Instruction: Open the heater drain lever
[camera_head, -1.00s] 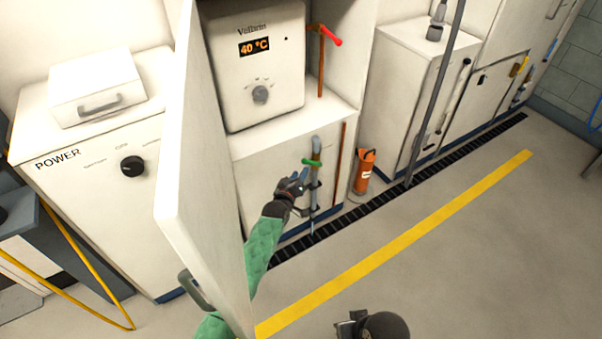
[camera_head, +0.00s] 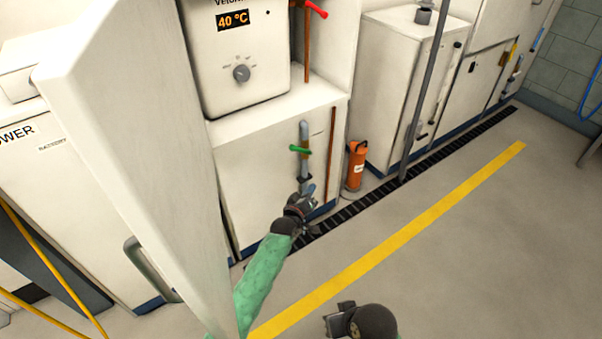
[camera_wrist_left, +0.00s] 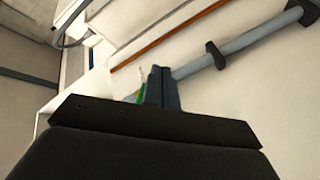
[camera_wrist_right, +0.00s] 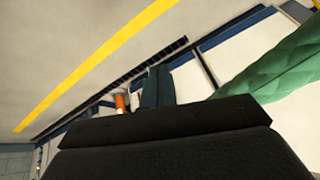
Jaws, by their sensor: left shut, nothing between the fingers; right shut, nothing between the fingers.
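The heater (camera_head: 240,50) is a white box showing 40 °C, on a white cabinet. Below it, a grey drain pipe (camera_head: 304,132) runs down the cabinet front. The green drain lever (camera_head: 300,149) sits crosswise on this pipe. My left gripper (camera_head: 308,190) is shut and empty, below the lever and in front of the pipe's lower part. In the left wrist view, the lever (camera_wrist_left: 141,94) is mostly hidden behind the shut fingers (camera_wrist_left: 162,88). My right gripper (camera_head: 332,322) is low in the head view, away from the cabinet; its fingers (camera_wrist_right: 157,87) are shut and empty.
A red-handled lever (camera_head: 316,9) tops a copper pipe. An orange cylinder (camera_head: 355,166) stands right of the cabinet. An open white door (camera_head: 130,130) stands left of my left arm. A black floor grate (camera_head: 370,192) and yellow stripe (camera_head: 400,240) cross the clear floor.

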